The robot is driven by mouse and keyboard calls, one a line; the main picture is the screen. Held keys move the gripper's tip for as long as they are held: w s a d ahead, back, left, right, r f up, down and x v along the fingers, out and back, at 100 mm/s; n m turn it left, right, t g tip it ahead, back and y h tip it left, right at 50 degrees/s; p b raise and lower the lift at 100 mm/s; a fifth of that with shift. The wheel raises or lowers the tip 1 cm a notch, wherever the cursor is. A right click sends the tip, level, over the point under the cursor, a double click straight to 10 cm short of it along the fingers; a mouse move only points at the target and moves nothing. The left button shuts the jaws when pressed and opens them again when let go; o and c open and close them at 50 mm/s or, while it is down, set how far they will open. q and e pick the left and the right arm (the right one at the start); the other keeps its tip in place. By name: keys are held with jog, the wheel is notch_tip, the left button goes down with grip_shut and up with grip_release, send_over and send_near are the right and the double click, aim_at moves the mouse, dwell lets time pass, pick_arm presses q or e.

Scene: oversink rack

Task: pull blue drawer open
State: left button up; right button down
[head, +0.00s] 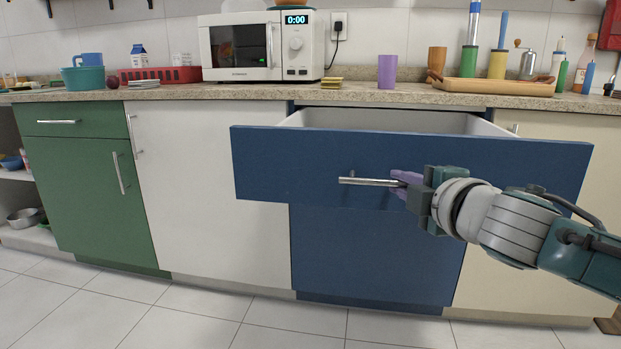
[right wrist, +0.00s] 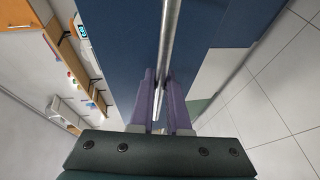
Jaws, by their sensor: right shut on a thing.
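The blue drawer (head: 290,165) stands out from the cabinet in the head view, and part of its white inside shows above the front. Its metal bar handle (head: 365,181) runs across the front. My right gripper (head: 403,182) is at the right part of the handle, with its purple fingers shut on it. In the right wrist view the handle (right wrist: 169,50) passes between the two fingers of my right gripper (right wrist: 164,95), in front of the blue drawer front (right wrist: 120,60). My left gripper is not in view.
A speckled counter (head: 230,92) runs above the drawer, with a microwave (head: 255,48), a purple cup (head: 387,72) and a wooden tray (head: 495,87). A white cabinet door (head: 210,180) and a green cabinet (head: 90,190) are on the left. The tiled floor (head: 200,315) in front is clear.

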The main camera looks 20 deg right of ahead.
dwell(0.3)
jog(key=c, duration=0.9)
grip_release()
jog(key=shift+s, duration=0.1)
jog(key=shift+s+r, duration=0.1)
jog(key=shift+s, duration=0.1)
jog(key=shift+p+v, duration=1.6)
jog(key=shift+v, duration=3.15)
